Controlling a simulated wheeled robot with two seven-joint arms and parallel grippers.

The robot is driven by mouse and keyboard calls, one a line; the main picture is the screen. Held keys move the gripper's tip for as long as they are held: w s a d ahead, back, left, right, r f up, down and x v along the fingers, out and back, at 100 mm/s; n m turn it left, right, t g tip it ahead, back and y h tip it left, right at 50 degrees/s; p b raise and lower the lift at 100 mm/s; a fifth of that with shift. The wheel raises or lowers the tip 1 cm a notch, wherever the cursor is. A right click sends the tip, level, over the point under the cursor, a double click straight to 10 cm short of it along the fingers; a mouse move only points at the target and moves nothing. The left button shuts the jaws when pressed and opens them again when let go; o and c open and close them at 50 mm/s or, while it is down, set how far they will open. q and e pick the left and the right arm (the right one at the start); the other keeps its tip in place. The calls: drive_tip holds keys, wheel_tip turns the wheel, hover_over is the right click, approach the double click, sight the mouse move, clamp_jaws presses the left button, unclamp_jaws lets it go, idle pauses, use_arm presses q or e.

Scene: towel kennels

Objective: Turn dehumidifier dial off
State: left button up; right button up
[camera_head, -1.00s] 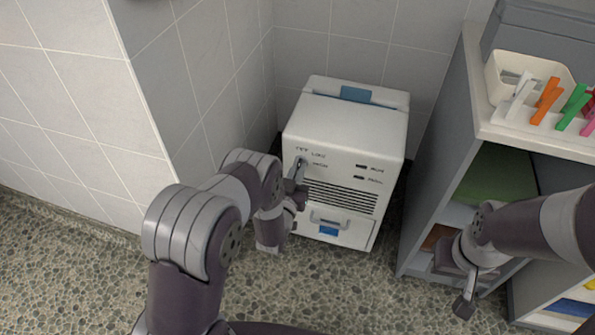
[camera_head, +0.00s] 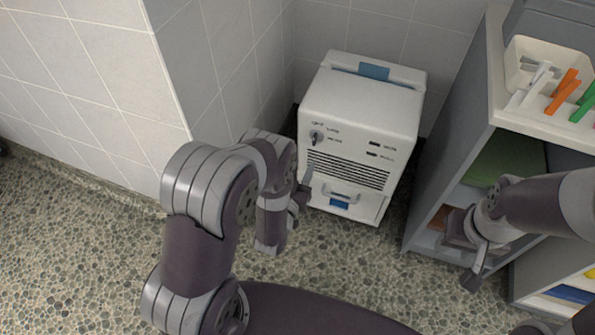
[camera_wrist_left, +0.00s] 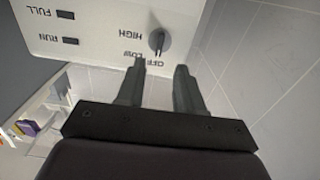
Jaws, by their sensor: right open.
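The white dehumidifier (camera_head: 352,112) stands on the floor against the tiled wall. Its dark dial (camera_head: 316,137) is at the upper left of the front panel, uncovered. In the left wrist view the dial (camera_wrist_left: 159,41) appears with the labels OFF, LOW and HIGH upside down; its ridge seems to point toward OFF. My left gripper (camera_head: 302,188) is below the dial and apart from it. In the left wrist view its two fingers (camera_wrist_left: 160,74) are spread with nothing between them. My right gripper (camera_head: 470,268) is open and empty in front of the shelf.
A grey shelf unit (camera_head: 455,150) stands to the right, with a cream tray of coloured pegs (camera_head: 525,65) on top and a green item (camera_head: 505,160) inside. A tiled wall corner (camera_head: 175,65) is close on the left. The pebbled floor (camera_head: 80,240) is clear at left.

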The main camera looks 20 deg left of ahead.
use_arm(q)
drive_tip(key=s, duration=0.4)
drive_tip(key=shift+s+p, duration=0.25)
drive_tip(key=shift+p, duration=0.1)
